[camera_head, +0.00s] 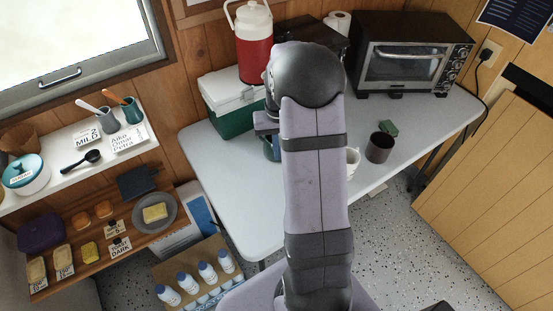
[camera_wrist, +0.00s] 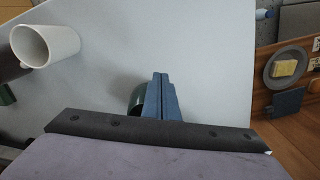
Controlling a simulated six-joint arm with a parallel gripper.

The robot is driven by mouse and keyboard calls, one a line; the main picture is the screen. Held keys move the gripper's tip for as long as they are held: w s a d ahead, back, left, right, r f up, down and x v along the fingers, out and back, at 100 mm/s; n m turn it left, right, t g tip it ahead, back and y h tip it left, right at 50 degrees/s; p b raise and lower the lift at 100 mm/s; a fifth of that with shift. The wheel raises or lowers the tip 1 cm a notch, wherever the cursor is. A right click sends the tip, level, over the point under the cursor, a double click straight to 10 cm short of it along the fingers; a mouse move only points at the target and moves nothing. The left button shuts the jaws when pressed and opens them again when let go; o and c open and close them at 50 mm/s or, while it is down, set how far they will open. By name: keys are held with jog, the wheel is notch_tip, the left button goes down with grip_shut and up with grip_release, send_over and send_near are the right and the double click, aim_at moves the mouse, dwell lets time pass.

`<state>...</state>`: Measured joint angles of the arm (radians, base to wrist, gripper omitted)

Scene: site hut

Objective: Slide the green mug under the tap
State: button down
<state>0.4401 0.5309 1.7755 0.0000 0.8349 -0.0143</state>
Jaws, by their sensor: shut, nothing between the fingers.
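The green mug (camera_wrist: 136,98) shows only as a dark green curved edge in the wrist view, just left of my fingers. My gripper (camera_wrist: 160,76) has its blue fingers together with nothing between them. The fingers hide part of the mug, and I cannot tell whether they touch it. The red drinks jug (camera_head: 254,45) with a white lid stands on top of the green cool box (camera_head: 226,108). Its tap is not visible, as my arm covers that area.
A white mug (camera_wrist: 45,45) and a dark mug (camera_head: 380,147) stand right of my arm in the head view, near a small green block (camera_head: 388,127). A toaster oven (camera_head: 408,55) fills the table's back right. The table's left front (camera_head: 235,190) is clear.

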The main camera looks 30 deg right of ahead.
aim_at(276, 166)
notch_tip(276, 166, down, 8)
jog(key=shift+s+f+p, duration=0.1)
jog(key=shift+f+p, duration=0.1)
jog(key=shift+p, duration=0.5)
jog(key=shift+w+d+f+p, duration=0.2)
jog(key=shift+w+d+p, duration=0.05)
jog(key=shift+w, duration=0.3)
jog(key=shift+w+d+f+p, duration=0.2)
jog(key=shift+w+p, duration=0.05)
jog(key=shift+w, duration=0.3)
jog(key=shift+w+d, duration=0.35)
jog(key=shift+w, duration=0.45)
jog(key=w+d, duration=0.1)
jog(key=w, duration=0.1)
jog(key=w+b, duration=0.1)
jog(key=w, duration=0.1)
jog(key=w+d+b, duration=0.1)
jog(key=shift+w+d+f, duration=0.15)
jog(key=shift+w+d, duration=0.15)
jog(key=shift+w, duration=0.1)
jog(key=shift+w+d+r, duration=0.2)
jog(key=shift+w, duration=0.3)
jog(key=shift+s, duration=0.1)
